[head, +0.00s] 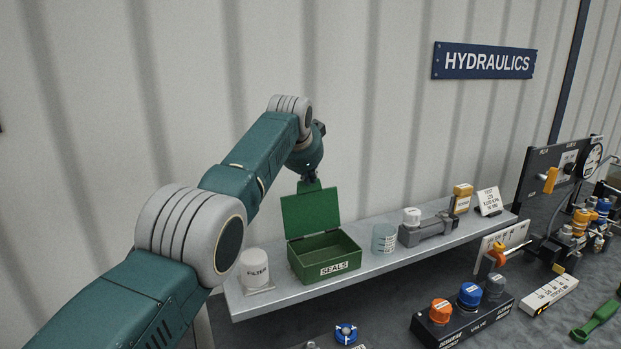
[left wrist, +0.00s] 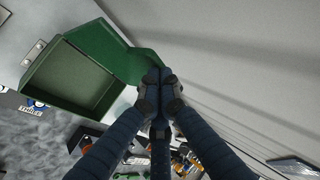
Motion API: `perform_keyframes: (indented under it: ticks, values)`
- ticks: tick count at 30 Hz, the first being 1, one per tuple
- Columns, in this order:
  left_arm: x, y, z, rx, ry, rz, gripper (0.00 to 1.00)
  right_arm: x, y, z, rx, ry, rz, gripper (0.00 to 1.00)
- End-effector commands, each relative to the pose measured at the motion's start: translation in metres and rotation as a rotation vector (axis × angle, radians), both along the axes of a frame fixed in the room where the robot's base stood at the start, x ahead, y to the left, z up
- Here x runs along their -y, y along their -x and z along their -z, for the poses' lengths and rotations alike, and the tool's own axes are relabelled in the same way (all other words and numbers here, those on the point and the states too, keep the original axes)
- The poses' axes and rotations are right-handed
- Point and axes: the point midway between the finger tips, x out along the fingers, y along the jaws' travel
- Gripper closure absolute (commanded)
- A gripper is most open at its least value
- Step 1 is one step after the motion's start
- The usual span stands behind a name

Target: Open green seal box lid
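The green seal box (head: 318,262), labelled SEALS, stands on the grey shelf. Its lid (head: 311,211) stands up at the back, raised well clear of the opening, and the inside looks empty. My left gripper (head: 309,181) is at the lid's top edge. In the left wrist view its dark fingers (left wrist: 160,82) are drawn together at the green tab of the lid (left wrist: 98,42), and the tab's end is hidden by the fingertips. The open box (left wrist: 68,82) shows at the left there. My right gripper is not in view.
On the shelf (head: 245,303), a white FILTER canister (head: 254,269) stands left of the box and a clear cup (head: 384,239) to the right. The corrugated wall (head: 390,120) is close behind. A valve block (head: 450,325) with coloured caps sits in front.

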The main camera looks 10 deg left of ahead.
Motion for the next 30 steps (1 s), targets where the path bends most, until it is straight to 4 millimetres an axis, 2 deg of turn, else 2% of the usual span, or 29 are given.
perform_keyframes:
  ticks: [1,3,4,7,30]
  values:
    - [-0.0069,0.0008,0.0101,-0.014,-0.009,-0.008,1.0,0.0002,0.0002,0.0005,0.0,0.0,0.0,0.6]
    - [-0.0072,0.0008,0.0103,-0.014,-0.009,-0.008,1.0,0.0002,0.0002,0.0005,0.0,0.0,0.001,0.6]
    - [-0.0073,0.0008,0.0103,-0.014,-0.01,-0.008,0.97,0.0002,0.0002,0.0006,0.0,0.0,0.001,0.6]
    - [-0.0077,0.0008,0.0106,-0.014,-0.01,-0.008,0.77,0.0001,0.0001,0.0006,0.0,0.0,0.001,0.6]
    - [-0.0079,-0.0015,0.0007,0.004,-0.009,-0.01,0.76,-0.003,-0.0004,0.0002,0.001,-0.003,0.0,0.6]
